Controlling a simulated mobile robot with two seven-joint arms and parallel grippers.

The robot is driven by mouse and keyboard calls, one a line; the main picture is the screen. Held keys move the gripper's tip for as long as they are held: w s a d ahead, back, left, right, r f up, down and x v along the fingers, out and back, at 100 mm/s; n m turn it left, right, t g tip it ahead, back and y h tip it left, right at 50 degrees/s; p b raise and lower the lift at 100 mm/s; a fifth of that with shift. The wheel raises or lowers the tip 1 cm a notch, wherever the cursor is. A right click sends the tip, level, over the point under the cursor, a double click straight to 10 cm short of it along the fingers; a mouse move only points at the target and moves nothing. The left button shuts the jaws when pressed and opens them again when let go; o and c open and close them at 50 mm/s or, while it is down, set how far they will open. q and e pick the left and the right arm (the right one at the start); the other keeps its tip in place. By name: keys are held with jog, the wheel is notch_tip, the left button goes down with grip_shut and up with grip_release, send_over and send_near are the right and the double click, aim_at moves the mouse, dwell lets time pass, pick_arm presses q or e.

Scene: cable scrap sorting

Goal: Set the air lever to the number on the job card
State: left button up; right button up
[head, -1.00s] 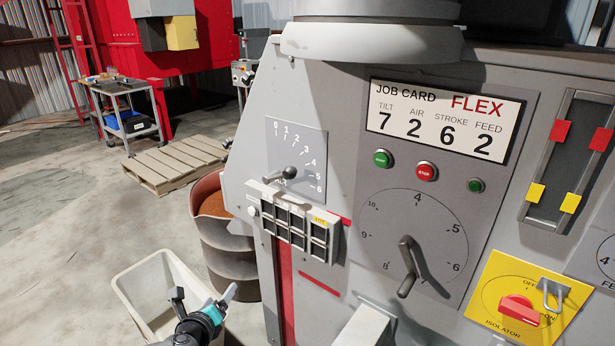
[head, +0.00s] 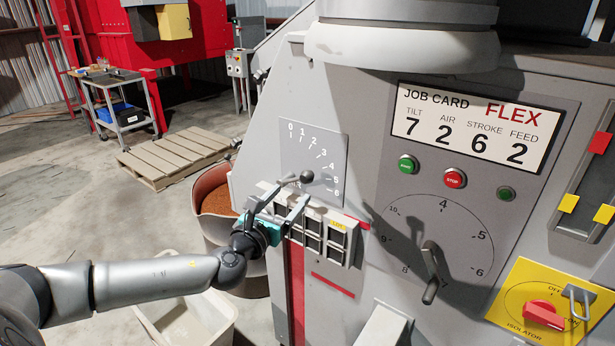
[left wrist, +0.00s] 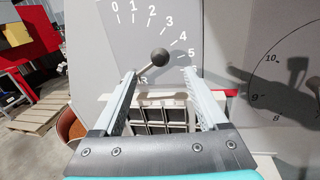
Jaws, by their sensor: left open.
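The job card (head: 472,127) on the machine reads FLEX, with TILT 7, AIR 2, STROKE 6 and FEED 2. The air lever is a short rod with a dark round knob (head: 307,177) on a grey plate (head: 328,145) numbered 0 to 6. In the left wrist view the knob (left wrist: 160,57) lies nearest the 4 and 5 side of the scale; the exact setting is unclear at this angle. My left gripper (head: 292,192) is open, its fingers reaching toward the lever. In the left wrist view the knob appears between the fingertips, not gripped. My right gripper is not in view.
A small rack of dark slots (head: 314,236) juts out just below the lever plate. Right of it are the green and red buttons, a large dial with a crank (head: 431,273) and the yellow isolator (head: 538,312). A white bin (head: 217,325) stands below my left arm.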

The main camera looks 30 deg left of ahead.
aim_at(304, 182)
pick_arm(q)
jog(key=w, duration=0.6)
jog(key=w+a, duration=0.1)
jog(key=w, duration=0.3)
jog(key=shift+a+b, duration=0.1)
jog(key=shift+b, duration=0.25)
jog(key=c, duration=1.2)
grip_shut()
jog(key=shift+f, duration=0.2)
